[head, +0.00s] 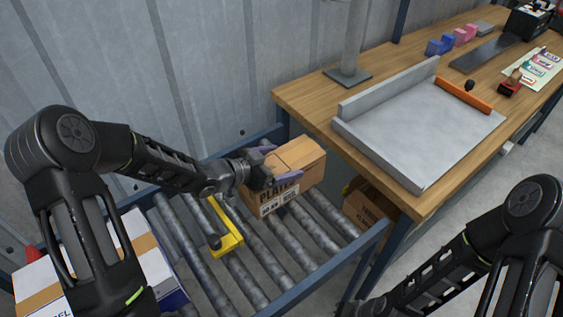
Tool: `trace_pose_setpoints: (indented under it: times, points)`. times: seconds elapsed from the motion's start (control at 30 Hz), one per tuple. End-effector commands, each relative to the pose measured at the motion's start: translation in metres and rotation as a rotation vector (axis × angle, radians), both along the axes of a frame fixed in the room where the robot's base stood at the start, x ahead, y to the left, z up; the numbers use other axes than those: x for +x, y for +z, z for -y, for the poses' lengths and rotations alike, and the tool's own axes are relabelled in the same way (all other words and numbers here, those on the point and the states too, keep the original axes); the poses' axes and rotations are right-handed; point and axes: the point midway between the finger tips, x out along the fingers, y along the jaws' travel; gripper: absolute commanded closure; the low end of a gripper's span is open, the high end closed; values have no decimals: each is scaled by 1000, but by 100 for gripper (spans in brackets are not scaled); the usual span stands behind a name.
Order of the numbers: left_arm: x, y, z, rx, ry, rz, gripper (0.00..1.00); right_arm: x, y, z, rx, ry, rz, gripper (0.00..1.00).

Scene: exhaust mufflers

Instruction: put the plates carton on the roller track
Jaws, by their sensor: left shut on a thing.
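The plates carton (304,177) is a brown cardboard box with dark print on its front. The carton is over the far right part of the roller track (268,262), a bed of grey metal rollers in a blue frame. I cannot tell whether its underside touches the rollers. My right arm is at the lower right, and its gripper is out of view.
A yellow piece (227,232) lies across the rollers. A white and orange box (38,287) is at the lower left. Another carton (368,208) sits under the wooden bench (300,98), which holds a grey tray (420,135). A corrugated wall stands behind the track.

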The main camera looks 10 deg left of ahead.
Motion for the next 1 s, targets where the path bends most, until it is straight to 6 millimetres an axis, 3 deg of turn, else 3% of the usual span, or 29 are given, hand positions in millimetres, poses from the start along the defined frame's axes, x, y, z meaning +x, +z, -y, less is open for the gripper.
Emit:
trace_pose_setpoints:
  times: [0.03, 0.07, 0.1, 0.17, 0.57, 1.0]
  points:
    - [1, 0, 1, -3, -2, 6, 82, 0, -2, 0, 0, 0, 0, 100]
    - [0, -2, 0, 0, 0, 0, 7, 0, -2, 0, 0, 0, 0, 100]
    - [0, -2, 0, 0, 0, 0, 4, 0, -1, 0, 0, 0, 0, 100]
    - [0, -2, 0, 0, 0, 0, 0, 0, -1, 0, 0, 0, 0, 100]
    - [-4, 4, -4, 2, 1, 0, 0, 0, 1, 0, 0, 0, 0, 100]
    - [-61, 36, -52, 3, 3, 1, 0, 0, 8, 0, 0, 0, 0, 100]
